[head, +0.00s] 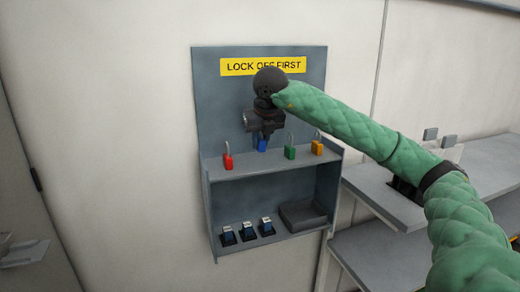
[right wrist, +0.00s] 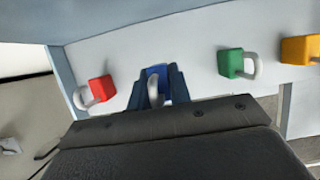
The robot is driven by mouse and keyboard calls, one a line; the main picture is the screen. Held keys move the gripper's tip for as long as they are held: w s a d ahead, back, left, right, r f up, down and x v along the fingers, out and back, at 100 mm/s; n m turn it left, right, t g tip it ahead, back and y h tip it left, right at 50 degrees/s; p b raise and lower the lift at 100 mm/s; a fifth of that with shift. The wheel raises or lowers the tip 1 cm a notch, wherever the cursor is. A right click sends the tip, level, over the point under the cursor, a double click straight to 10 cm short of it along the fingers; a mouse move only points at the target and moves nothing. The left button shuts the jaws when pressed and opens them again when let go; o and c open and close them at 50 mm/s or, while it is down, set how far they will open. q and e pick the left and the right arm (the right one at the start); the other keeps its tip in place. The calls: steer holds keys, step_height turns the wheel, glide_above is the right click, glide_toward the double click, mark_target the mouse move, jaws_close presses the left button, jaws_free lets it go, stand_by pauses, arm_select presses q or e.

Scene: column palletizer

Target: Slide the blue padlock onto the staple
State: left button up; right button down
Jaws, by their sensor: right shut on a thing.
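The blue padlock (head: 262,145) stands on the upper shelf of the grey lockout cabinet, between the red and green padlocks. In the right wrist view the blue padlock (right wrist: 157,71) sits between my fingers, its pale shackle toward the camera. My right gripper (head: 264,134) points down from above and is shut on the blue padlock. It also shows in the right wrist view (right wrist: 158,85). The padlock looks at shelf height; I cannot tell whether it touches the shelf. I cannot make out the staple in either view. My left gripper is not in view.
A red padlock (head: 228,162) stands left of the blue one; green (head: 290,152) and orange (head: 317,147) padlocks stand to the right. A yellow "LOCK OFF FIRST" sign (head: 240,67) is on the backboard.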

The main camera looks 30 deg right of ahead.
mark_target(260, 152)
steer(key=shift+f+p, duration=0.45)
steer(key=shift+f, duration=1.05)
steer(key=shift+a+f, duration=0.1)
steer(key=shift+f, duration=0.45)
steer(key=c, duration=1.3)
jaws_free()
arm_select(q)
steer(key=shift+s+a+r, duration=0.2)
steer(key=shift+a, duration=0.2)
